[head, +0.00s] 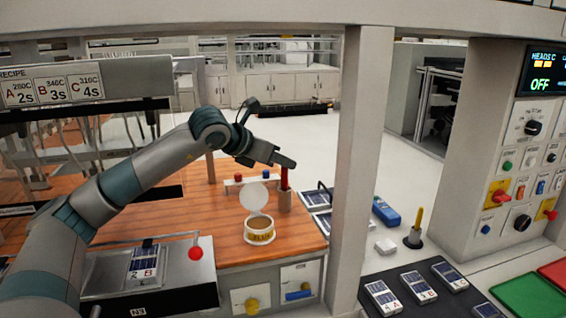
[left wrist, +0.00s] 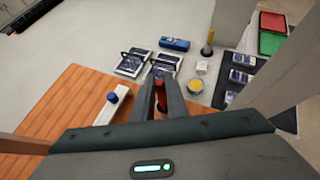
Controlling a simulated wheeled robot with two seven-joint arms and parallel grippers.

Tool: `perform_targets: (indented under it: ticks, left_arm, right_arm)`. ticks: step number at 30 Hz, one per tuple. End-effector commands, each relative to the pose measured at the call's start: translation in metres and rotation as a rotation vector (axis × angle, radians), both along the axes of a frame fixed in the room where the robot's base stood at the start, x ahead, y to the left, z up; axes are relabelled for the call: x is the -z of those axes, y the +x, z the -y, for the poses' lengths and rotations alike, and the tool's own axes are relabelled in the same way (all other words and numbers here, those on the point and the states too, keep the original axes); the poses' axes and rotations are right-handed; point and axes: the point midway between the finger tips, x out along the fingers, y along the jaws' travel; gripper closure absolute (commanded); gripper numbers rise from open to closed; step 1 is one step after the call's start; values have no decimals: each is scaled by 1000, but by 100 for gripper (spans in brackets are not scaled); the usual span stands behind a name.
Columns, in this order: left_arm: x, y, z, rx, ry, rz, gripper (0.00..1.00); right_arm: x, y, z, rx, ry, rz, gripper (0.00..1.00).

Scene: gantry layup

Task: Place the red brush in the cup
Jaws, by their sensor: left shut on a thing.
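My left gripper (head: 284,163) is shut on the red brush (head: 284,179), which hangs upright from its fingertips. In the left wrist view the red brush (left wrist: 160,98) shows between the fingers (left wrist: 160,88), and the cup is hidden. My right gripper is in neither view.
An open round tin (head: 260,232) with its lid raised stands in front of the cup. A small rack (head: 250,185) with red and blue knobs is behind. A pale post (head: 362,150) rises to the right. Another holder with a yellow handle (head: 414,236) stands beyond it.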

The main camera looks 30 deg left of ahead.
Motion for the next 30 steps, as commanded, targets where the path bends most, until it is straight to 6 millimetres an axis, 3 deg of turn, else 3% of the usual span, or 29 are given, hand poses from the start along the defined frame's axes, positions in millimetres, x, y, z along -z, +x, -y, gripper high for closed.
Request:
perform_targets:
  ticks: [1,3,18,30]
  left_arm:
    - [2,0,0,0,0,0,85]
    - [1,0,0,0,0,0,69]
    - [-3,-1,0,0,0,1,69]
    - [-33,-51,-11,-1,3,5,69]
  right_arm:
    - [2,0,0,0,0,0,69]
    - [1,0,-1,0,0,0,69]
    - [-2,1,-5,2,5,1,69]
    - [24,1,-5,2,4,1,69]
